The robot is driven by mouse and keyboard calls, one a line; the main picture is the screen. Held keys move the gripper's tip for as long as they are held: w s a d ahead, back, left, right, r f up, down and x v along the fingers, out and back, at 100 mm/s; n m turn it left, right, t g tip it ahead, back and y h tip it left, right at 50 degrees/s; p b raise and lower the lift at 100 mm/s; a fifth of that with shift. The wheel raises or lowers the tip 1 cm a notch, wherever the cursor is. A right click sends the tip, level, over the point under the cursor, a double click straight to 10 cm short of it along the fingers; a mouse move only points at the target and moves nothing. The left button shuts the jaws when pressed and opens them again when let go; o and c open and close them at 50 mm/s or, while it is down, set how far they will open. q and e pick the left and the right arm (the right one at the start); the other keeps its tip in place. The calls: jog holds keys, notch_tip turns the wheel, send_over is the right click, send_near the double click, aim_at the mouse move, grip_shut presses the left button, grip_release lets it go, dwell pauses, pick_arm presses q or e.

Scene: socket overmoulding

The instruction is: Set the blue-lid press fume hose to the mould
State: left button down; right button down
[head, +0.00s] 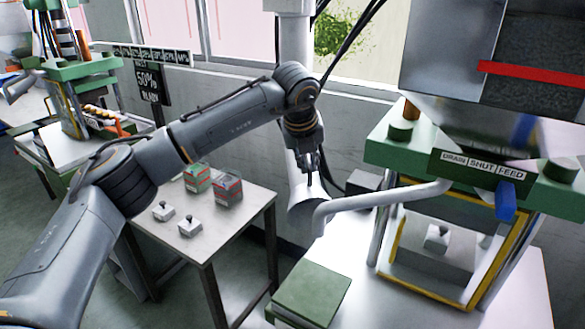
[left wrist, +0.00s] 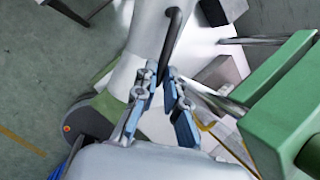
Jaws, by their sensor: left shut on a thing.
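My left gripper (head: 311,178) points down at the hose's lower part. In the left wrist view my left gripper (left wrist: 168,78) is shut on the dark handle (left wrist: 172,38) of the white hose (left wrist: 145,45). The green press (head: 400,150) stands at the right with a blue lever (head: 506,202). A small grey block with a knob, perhaps the mould (head: 436,238), sits inside its yellow-edged frame. My right gripper is out of view.
A green-topped box (head: 311,292) sits on the white bench (head: 395,308). A side table (head: 180,250) carries two boxes and two small knobbed blocks. Another press (head: 80,70) stands far left.

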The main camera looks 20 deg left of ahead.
pick_arm(q)
jog(key=shift+w+d, duration=0.1)
jog(key=shift+d, duration=0.15)
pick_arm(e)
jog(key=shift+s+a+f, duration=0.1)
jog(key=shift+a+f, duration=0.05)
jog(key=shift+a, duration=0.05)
pick_arm(q)
jog(key=shift+r, duration=0.1)
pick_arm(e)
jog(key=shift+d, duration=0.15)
pick_arm(q)
jog(key=c, duration=1.4)
grip_release()
jog(key=shift+w+d, duration=0.15)
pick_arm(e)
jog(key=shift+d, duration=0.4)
pick_arm(q)
jog(key=shift+s+r, duration=0.2)
jog(key=shift+r, duration=0.1)
jog(key=v, duration=1.1)
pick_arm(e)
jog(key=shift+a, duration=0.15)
